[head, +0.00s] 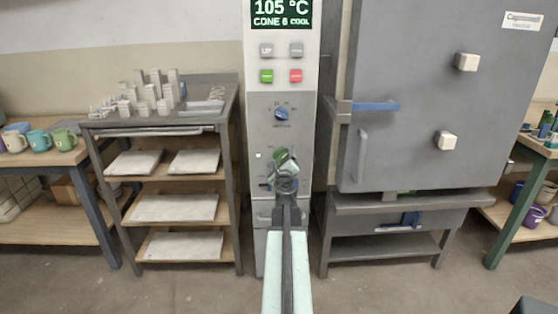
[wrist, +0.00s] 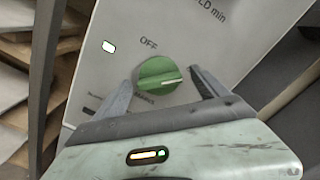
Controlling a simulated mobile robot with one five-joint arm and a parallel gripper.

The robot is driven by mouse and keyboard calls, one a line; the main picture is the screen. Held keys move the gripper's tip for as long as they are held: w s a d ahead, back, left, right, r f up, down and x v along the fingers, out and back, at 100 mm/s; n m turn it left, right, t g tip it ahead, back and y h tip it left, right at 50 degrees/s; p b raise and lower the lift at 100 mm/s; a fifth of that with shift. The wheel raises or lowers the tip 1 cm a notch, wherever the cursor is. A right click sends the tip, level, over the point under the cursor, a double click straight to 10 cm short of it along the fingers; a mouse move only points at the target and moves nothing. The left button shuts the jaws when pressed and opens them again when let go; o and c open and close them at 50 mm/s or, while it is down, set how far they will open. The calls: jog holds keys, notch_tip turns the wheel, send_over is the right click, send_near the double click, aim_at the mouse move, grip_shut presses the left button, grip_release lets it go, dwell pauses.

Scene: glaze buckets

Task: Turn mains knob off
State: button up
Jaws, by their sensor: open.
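The green round knob (wrist: 158,79) sits on the pale control panel between my fingers in the wrist view. Its white pointer line points right, away from the "OFF" label at its upper left. In the head view the green knob (head: 281,155) shows partly behind my gripper (head: 286,174). My gripper (wrist: 160,77) is open, with one finger on each side of the knob. I cannot tell whether the fingers touch it. Lettering below the knob is partly hidden.
A blue knob (head: 282,113) and several square buttons sit higher on the panel, below a display (head: 281,13) reading 105 °C. A white light (head: 258,155) glows left of the green knob. A shelf rack (head: 143,128) stands left and a grey kiln (head: 410,120) right.

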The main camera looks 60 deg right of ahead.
jog(key=c, duration=1.4)
jog(key=shift+n, duration=0.3)
jog(key=n, duration=0.4)
jog(key=shift+w+a+f, duration=0.1)
jog(key=n, duration=0.5)
jog(key=shift+f, duration=0.1)
jog(key=n, duration=0.4)
jog(key=shift+f+n, duration=0.1)
jog(key=shift+n, duration=0.2)
jog(key=shift+n+b, duration=0.3)
jog(key=shift+n, duration=1.6)
jog(key=o, duration=1.4)
